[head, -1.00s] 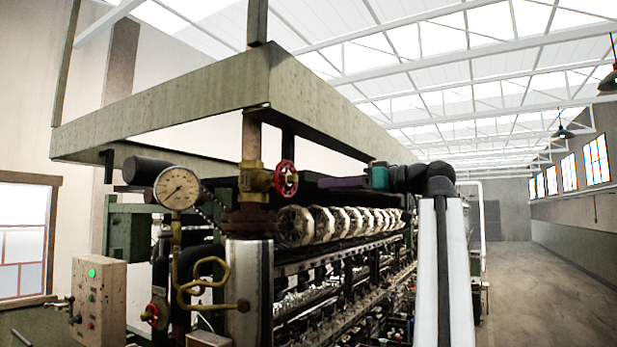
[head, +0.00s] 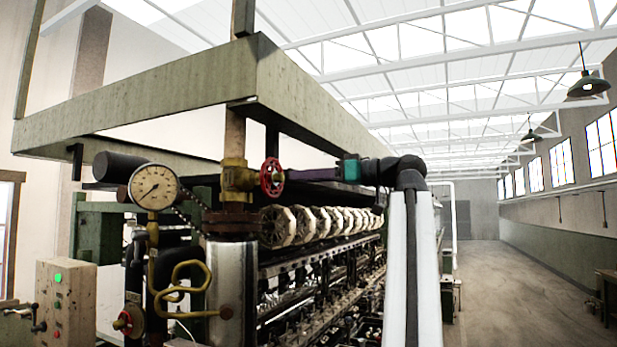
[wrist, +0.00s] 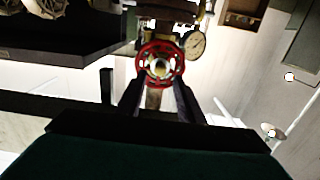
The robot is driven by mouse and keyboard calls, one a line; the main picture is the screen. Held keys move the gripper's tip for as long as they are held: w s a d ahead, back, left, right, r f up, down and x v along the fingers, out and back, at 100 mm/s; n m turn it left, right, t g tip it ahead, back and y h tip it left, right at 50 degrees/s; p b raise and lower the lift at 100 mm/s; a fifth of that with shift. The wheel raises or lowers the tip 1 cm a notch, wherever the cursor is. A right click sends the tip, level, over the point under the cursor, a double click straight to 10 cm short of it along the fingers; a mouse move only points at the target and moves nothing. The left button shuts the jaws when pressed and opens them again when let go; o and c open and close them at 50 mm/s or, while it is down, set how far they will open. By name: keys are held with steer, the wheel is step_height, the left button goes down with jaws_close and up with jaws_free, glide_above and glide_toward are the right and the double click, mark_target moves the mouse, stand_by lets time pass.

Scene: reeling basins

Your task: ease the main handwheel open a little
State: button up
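The main handwheel (head: 271,178) is a red spoked wheel on the brass valve (head: 236,180) of the upright pipe. It also shows near the top middle of the wrist view (wrist: 160,63). My gripper (head: 287,175) reaches in from the right at wheel height, its tips close to the rim. In the wrist view, the two dark fingers of my gripper (wrist: 159,88) are apart, one towards each side of the wheel. I cannot tell whether they touch the rim. Nothing is clamped between them.
A pressure gauge (head: 154,187) stands left of the valve. A smaller red wheel (head: 128,321) and a bent brass pipe (head: 183,280) are lower down. A control box (head: 66,300) is at lower left. A beam frame (head: 255,75) hangs above. The aisle floor (head: 510,285) is open at right.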

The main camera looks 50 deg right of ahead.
mark_target(283, 179)
steer(key=shift+p+x, duration=0.95)
steer(key=shift+x, duration=2.2)
steer(key=c, duration=0.9)
steer(key=shift+o, duration=0.2)
steer(key=n+b, duration=0.1)
steer(key=b, duration=0.1)
steer(key=shift+f+b, duration=0.15)
steer(key=shift+b, duration=0.2)
